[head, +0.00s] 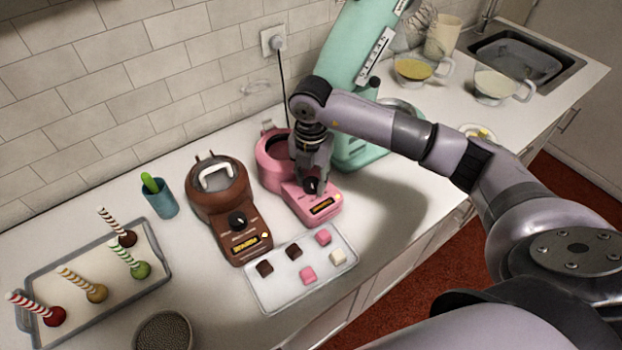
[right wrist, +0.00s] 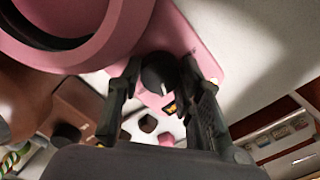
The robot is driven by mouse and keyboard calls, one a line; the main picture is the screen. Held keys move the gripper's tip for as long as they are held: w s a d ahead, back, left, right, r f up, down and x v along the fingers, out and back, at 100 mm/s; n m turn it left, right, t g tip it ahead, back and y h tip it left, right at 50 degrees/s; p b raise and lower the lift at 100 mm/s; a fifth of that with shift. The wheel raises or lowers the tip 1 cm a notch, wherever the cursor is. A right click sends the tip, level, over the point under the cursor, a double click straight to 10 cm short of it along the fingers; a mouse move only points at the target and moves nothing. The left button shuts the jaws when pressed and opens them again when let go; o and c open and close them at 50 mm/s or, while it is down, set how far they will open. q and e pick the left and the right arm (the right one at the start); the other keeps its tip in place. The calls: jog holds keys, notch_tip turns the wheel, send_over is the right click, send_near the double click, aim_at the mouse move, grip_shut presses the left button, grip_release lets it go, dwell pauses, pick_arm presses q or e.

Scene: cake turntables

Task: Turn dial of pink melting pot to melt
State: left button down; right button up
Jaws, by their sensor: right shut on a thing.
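The pink melting pot (head: 272,158) stands on the counter in the middle of the head view, right of a brown melting pot. Its dark dial (head: 311,184) is on the sloped front panel, above a small display (head: 321,207). My right gripper (head: 316,186) reaches down from above onto the dial. In the right wrist view the two fingers of my right gripper (right wrist: 160,85) stand on either side of the round black dial (right wrist: 158,73), and the pot's pink body (right wrist: 130,30) fills the upper left. The gripper is shut on the dial. My left gripper is out of view.
The brown melting pot (head: 213,187) stands close on the left. A tray (head: 262,301) with several pink, brown and white squares lies just in front. A mint-green mixer (head: 350,45) stands behind on the right. A tray of cake pops (head: 75,245) lies far left.

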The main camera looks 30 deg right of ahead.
aim_at(311, 182)
dwell(0.3)
jog(key=o, duration=1.2)
jog(key=shift+r, duration=0.1)
notch_tip(311, 182, up, 12)
jog(key=shift+f, duration=0.1)
